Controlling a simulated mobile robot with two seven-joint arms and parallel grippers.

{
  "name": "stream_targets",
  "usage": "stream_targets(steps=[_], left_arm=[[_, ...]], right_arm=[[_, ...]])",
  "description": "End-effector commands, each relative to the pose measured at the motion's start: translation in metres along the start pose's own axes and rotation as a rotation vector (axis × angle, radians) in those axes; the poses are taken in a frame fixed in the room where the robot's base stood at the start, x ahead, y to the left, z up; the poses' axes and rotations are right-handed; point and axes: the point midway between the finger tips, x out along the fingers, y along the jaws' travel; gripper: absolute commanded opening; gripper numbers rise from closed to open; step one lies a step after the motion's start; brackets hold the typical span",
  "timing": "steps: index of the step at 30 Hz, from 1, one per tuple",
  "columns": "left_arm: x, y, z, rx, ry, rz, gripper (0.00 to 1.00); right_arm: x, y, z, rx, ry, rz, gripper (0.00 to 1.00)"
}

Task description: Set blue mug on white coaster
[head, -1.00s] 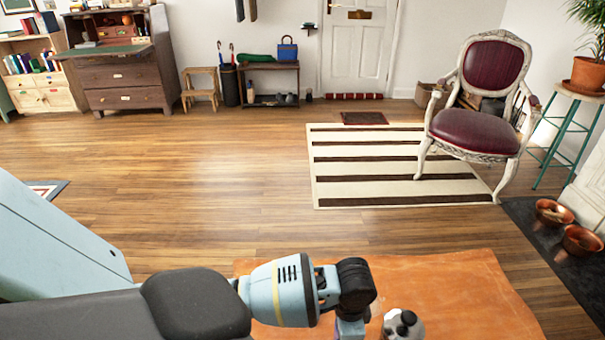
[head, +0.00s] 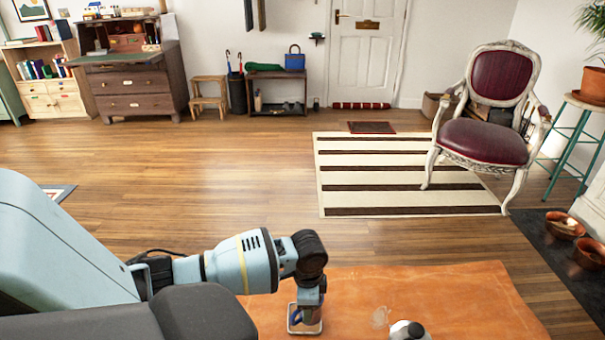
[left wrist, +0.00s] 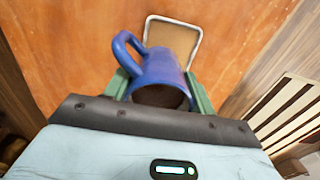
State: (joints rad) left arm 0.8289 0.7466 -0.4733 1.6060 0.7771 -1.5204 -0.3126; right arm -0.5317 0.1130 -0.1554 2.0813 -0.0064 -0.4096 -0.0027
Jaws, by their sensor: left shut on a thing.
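The blue mug (left wrist: 160,70) is between the green fingers of my left gripper (left wrist: 160,88), which is shut on it. In the left wrist view its handle points to the upper left and its dark opening faces the camera. The white coaster (left wrist: 201,36), a square with a white rim and a tan middle, lies just beyond the mug, which covers its near part. In the head view my left gripper (head: 309,300) is over the coaster (head: 291,327), and the mug is mostly hidden there. I cannot tell whether the mug touches the coaster. My right gripper is not in view.
An orange surface (head: 450,295) lies under the coaster. The floor beyond is open up to the striped rug (head: 385,176).

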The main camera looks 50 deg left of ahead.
Motion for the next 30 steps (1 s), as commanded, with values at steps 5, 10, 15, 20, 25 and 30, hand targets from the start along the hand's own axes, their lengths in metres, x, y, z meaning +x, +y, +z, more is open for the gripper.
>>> stream_targets(steps=[5,10,15,20,25,30], left_arm=[[0.0,-0.006,0.004,0.001,0.001,-0.001,0.19],[0.0,-0.009,0.007,0.0,0.0,-0.002,0.19],[0.015,-0.014,0.012,0.001,-0.001,0.002,0.19],[0.035,-0.015,0.012,0.0,-0.001,0.001,0.19],[0.036,-0.015,0.012,0.002,0.001,-0.002,0.19],[0.037,-0.015,0.012,0.002,0.001,-0.002,0.19]], right_arm=[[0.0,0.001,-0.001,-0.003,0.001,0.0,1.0],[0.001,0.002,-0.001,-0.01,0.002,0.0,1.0],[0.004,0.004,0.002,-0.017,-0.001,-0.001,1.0],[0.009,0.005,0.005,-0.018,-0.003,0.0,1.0],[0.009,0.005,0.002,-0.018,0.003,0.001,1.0],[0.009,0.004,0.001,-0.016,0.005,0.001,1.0]])
